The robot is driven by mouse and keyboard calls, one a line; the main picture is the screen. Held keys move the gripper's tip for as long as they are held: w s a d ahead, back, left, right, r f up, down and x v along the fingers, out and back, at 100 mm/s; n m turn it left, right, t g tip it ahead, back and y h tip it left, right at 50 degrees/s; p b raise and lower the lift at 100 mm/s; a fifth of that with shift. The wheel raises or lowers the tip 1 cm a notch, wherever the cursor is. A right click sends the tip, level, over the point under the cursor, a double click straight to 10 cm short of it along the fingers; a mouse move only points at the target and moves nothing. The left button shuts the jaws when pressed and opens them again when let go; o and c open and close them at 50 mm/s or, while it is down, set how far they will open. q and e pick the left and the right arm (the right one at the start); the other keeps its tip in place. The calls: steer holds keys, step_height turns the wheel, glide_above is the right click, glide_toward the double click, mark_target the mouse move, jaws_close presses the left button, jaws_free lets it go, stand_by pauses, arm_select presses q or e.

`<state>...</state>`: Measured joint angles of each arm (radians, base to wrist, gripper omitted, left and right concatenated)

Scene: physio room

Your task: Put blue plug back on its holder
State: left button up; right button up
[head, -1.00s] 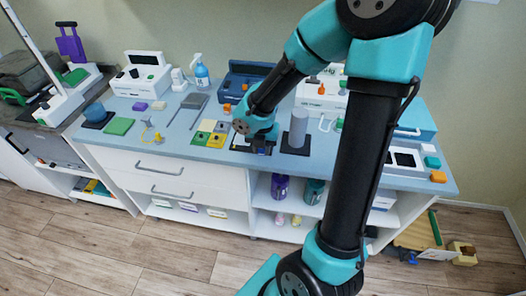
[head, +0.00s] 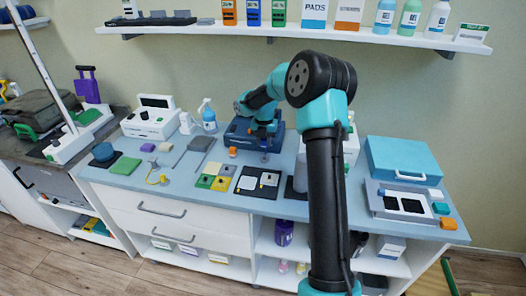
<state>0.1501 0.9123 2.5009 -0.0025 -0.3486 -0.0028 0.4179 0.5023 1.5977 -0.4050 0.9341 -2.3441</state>
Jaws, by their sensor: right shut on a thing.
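My right gripper (head: 265,146) is shut on a small dark blue piece (head: 265,157), which I take for the blue plug. It hangs just below the fingertips, in front of the open blue case (head: 240,140); the fingers hide most of it. A black board (head: 246,183) with two pale patches lies on the counter, in front of and below the gripper, apart from it. I cannot tell for sure whether this board is the holder. My left gripper is not in view.
A pad board (head: 205,181) in yellow, green and grey lies left of the black board. A grey cylinder (head: 300,176) stands to its right, partly behind my arm. A teal box (head: 403,160) and a grey tray (head: 378,205) are further right. A shelf (head: 300,31) runs above.

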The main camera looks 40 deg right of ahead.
mark_target(264, 157)
steer(key=shift+w+d, duration=0.3)
steer(key=shift+d, duration=0.05)
steer(key=shift+f, duration=0.1)
steer(key=shift+f, duration=2.45)
steer(key=shift+f, duration=1.15)
stand_by(0.8)
steer(key=o, duration=0.8)
steer(key=shift+o, duration=0.5)
steer(key=o, duration=0.4)
